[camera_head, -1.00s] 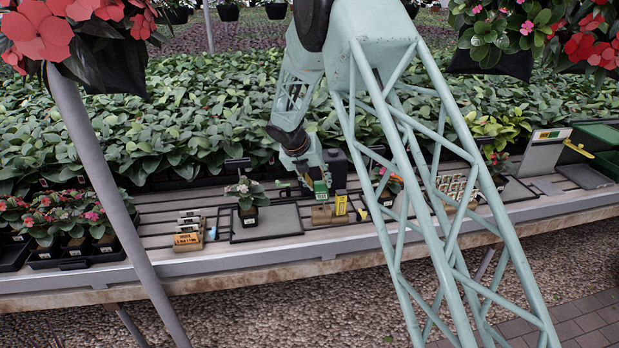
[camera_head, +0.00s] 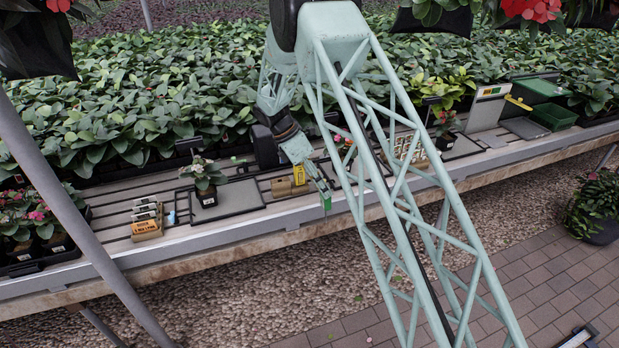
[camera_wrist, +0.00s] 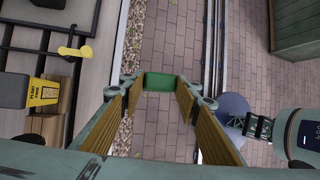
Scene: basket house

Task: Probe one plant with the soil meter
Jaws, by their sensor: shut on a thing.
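My gripper (camera_head: 322,188) is shut on a small green thing (camera_head: 326,201), which looks like the soil meter. It is held past the bench's front edge, above the floor. In the wrist view the green body (camera_wrist: 159,82) sits between the fingertips; its probe is hidden. A potted plant (camera_head: 204,174) with pale pink flowers stands upright on a dark mat, left of my gripper. Another potted plant (camera_head: 446,121) stands further right on the bench. A third, near the middle, is mostly hidden behind my arm.
A wooden block (camera_head: 282,188) with a yellow labelled piece (camera_head: 299,175) stands close left of my gripper. Labelled blocks (camera_head: 146,220) lie further left. A green bin (camera_head: 553,116) is at the right end. Hanging baskets show along the top.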

